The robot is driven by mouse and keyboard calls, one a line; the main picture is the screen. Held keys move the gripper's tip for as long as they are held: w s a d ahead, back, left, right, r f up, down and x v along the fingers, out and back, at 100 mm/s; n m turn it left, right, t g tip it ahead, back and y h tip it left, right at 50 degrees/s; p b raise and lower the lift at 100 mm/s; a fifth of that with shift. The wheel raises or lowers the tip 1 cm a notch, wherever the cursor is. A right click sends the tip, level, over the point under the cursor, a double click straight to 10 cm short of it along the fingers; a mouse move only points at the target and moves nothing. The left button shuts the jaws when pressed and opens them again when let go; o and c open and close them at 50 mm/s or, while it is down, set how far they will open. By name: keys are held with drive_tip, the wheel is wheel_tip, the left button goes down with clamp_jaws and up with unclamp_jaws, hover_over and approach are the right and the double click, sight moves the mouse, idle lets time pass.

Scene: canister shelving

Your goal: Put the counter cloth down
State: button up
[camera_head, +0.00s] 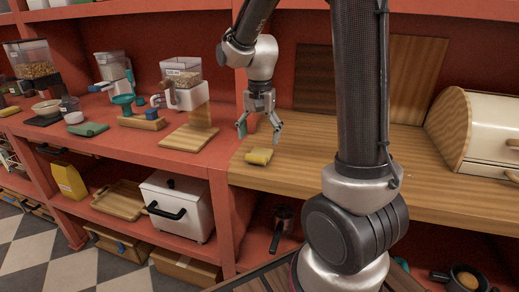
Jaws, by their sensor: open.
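A small yellow folded or rolled cloth (259,157) lies on the wooden counter (310,167), near its front left corner. I take it to be the counter cloth. My gripper (260,130) points down above the cloth. Its fingers are spread apart with nothing between them, and the cloth appears to lie just below the fingertips, apart from them.
A green cloth (88,129) lies on the red shelf at the left, near a wooden board (189,138) and a dispenser (184,85). A cream bread box (489,134) stands on the counter's right. Cutting boards lean behind. The counter's middle is bare.

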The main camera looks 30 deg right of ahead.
drive_tip(key=s+d+r+n+t, duration=0.15)
drive_tip(key=s+r+n, duration=0.25)
drive_tip(key=s+r, duration=0.65)
drive_tip(key=s+n+t, duration=0.3)
drive_tip(key=s+n, duration=0.2)
drive_tip(key=s, duration=0.5)
drive_tip(key=shift+d+r, duration=0.25)
drive_tip(key=shift+d, duration=0.15)
drive_tip(key=shift+o, duration=0.6)
